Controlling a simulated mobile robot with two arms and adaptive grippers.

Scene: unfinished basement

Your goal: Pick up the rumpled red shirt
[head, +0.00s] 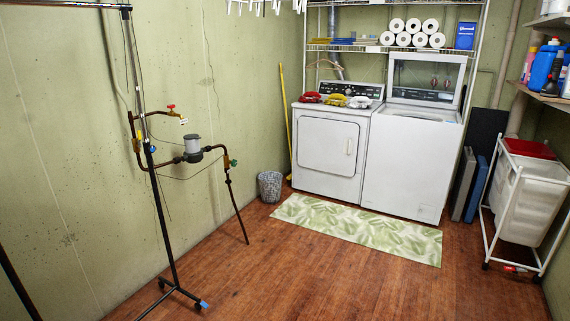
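A small rumpled red cloth item (311,97), which looks like the shirt, lies on top of the white dryer (328,150) near its left front corner. Right of it on the same top lie a rumpled yellow item (335,100) and a rumpled white item (359,102). They are too small to tell what garments they are. Another red thing (529,148), flat, lies on top of a white hamper (526,205) at the right; I cannot tell if it is cloth or a lid. Neither of my grippers is in view.
A green leaf-patterned mat (358,228) lies before the dryer and open washer (413,160). A wheeled black rack (162,220) stands at left. A wastebasket (270,186) and yellow pole (286,125) stand left of the dryer. The wooden floor (330,280) in front is clear.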

